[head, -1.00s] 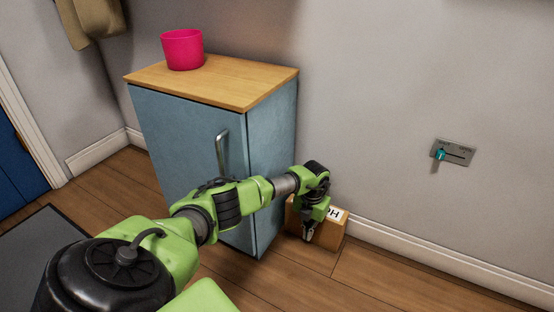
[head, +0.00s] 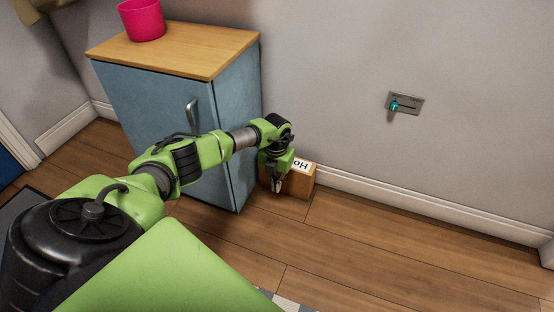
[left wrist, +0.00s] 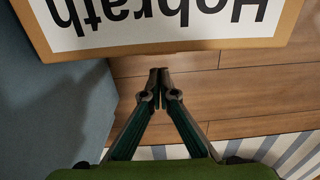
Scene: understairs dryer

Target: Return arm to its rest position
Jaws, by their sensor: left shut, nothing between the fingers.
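My left arm, green and grey, reaches across the head view from the lower left. My left gripper (head: 277,186) points down in front of a small wooden box with a white label (head: 301,165). In the left wrist view the gripper's fingertips (left wrist: 159,72) meet, with nothing between them. The box (left wrist: 190,45) fills the top of that view, its label reading "Hobrath" upside down. The fingertips show just off the box's lower edge there; I cannot tell whether they touch it. My right gripper is not in view.
A blue cabinet (head: 140,104) with a wooden top and metal handle stands left of the box. A pink pot (head: 142,20) is on it. A wall plate with a teal slider (head: 405,103) is at right. Wooden floor (head: 400,240) is clear at right.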

